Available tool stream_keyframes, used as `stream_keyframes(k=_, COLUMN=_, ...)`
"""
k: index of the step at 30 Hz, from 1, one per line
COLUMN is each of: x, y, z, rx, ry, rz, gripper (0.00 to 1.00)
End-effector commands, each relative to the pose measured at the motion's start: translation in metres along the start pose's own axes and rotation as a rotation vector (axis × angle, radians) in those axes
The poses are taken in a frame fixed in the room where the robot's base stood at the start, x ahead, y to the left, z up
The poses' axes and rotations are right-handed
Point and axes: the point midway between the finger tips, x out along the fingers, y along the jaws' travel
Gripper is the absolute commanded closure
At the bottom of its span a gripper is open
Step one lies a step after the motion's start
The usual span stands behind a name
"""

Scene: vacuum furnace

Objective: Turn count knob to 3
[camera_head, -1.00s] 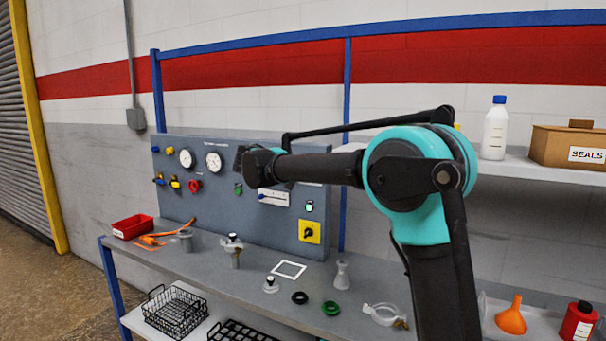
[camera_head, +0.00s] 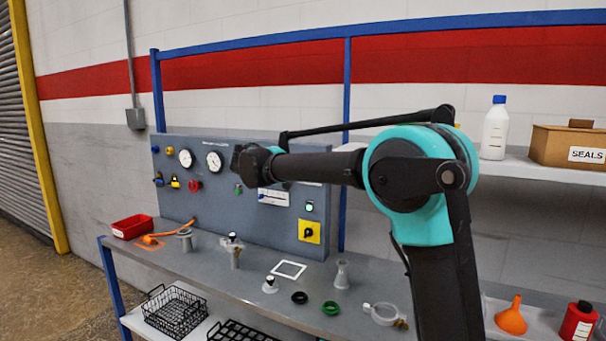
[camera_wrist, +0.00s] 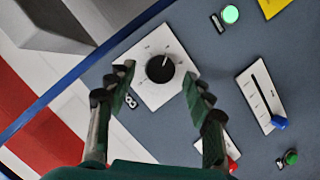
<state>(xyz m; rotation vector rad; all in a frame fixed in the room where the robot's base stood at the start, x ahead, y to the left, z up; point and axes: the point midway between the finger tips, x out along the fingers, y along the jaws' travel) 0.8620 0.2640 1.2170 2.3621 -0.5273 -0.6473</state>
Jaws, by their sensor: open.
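The count knob appears to be the round black knob (camera_wrist: 160,69) on a white square dial plate (camera_wrist: 151,97) in the wrist view. A white pointer mark on it points up and slightly right in that picture; the dial's numbers are too small to read. My gripper (camera_wrist: 158,85) is open, its two fingers on either side of the knob and apart from it. In the head view my gripper (camera_head: 240,158) is at the upper part of the grey-blue panel (camera_head: 270,225), and my arm hides the knob there.
A slider with a blue handle (camera_wrist: 279,122), a green button (camera_wrist: 290,157), a red control (camera_wrist: 232,164) and a lit green button (camera_wrist: 230,14) are near the knob. Two gauges (camera_head: 214,161) and a yellow-plated switch (camera_head: 309,231) are on the panel. Loose parts stand on the bench.

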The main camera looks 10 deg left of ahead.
Motion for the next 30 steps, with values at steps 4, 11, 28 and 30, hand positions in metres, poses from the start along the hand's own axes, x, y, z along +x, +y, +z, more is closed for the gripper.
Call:
stream_keyframes(k=4, x=-0.028, y=-0.001, z=0.000, rx=-0.002, ry=0.003, rz=-0.003, gripper=0.48)
stream_keyframes(k=11, x=-0.075, y=-0.001, z=0.000, rx=-0.001, ry=0.003, rz=-0.003, gripper=0.48)
stream_keyframes(k=28, x=-0.110, y=0.000, z=0.000, rx=0.000, ry=0.000, rz=-0.001, gripper=0.48)
stream_keyframes(k=30, x=-0.110, y=0.000, z=0.000, rx=0.000, ry=0.000, rz=-0.001, gripper=0.48)
